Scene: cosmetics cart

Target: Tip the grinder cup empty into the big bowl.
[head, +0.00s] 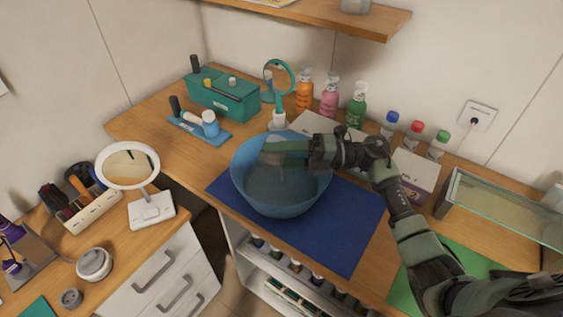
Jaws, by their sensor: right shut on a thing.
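The big blue bowl (268,205) stands on the dark blue mat on the counter. My right gripper (278,150) reaches in from the right over the bowl's far part. It is shut on a small, pale, greyish thing at the fingertips, which I take to be the grinder cup (272,158). The cup is over the bowl's opening; its tilt and contents are hard to make out at this size. The bowl's inside looks grey-blue, and I cannot tell what lies in it. My left gripper is not in view.
The blue mat (345,235) is bare right of the bowl. Behind stand orange, pink and green pump bottles (330,97), a teal hand mirror (279,85) and a teal box (222,95). A glass-walled case (500,210) stands at right. A ring mirror (128,165) stands at left.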

